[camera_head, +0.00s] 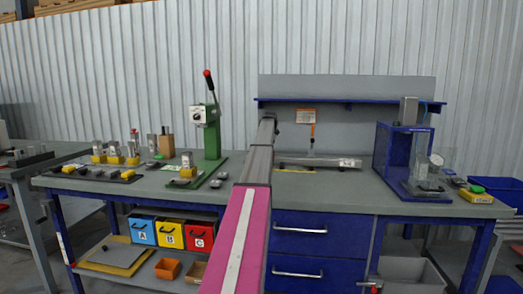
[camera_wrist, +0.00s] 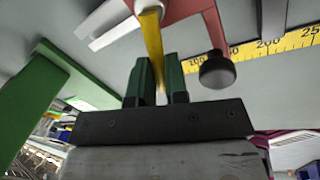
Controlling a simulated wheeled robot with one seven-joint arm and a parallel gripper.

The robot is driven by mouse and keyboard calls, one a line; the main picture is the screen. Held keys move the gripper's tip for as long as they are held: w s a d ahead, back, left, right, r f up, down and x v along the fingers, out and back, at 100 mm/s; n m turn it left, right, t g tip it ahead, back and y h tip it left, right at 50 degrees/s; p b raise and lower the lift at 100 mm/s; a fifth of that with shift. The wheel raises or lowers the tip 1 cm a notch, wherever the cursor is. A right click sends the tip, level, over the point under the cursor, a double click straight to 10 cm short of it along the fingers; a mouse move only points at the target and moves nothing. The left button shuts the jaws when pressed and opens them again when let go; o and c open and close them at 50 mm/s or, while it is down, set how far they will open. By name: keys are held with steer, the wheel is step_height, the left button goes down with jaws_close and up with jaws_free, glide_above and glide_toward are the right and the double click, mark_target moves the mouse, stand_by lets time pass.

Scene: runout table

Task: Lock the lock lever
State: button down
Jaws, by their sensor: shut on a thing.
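In the wrist view my gripper (camera_wrist: 159,68) has its two dark green fingers on either side of a narrow yellow bar (camera_wrist: 151,38), which looks like the lock lever. The fingers are shut on it. A black round knob (camera_wrist: 217,70) hangs on the bracket's right arm. In the head view my arm reaches over the bench, and the gripper and lever cannot be made out there.
A yellow ruler strip (camera_wrist: 240,50) runs behind the knob. A green part (camera_wrist: 28,110) stands close on the left. On the bench (camera_head: 340,195) are a green lever press (camera_head: 209,130) left of my arm and a blue-framed device (camera_head: 395,150) at the right.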

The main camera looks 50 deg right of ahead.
steer(key=c, duration=1.1)
jaws_free()
steer(key=shift+r, duration=0.1)
steer(key=r, duration=0.3)
steer(key=s+r, duration=0.1)
steer(key=r, duration=0.3)
steer(key=s+r, duration=0.1)
steer(key=r, duration=0.2)
steer(key=shift+d+r, duration=0.2)
steer(key=shift+d, duration=0.1)
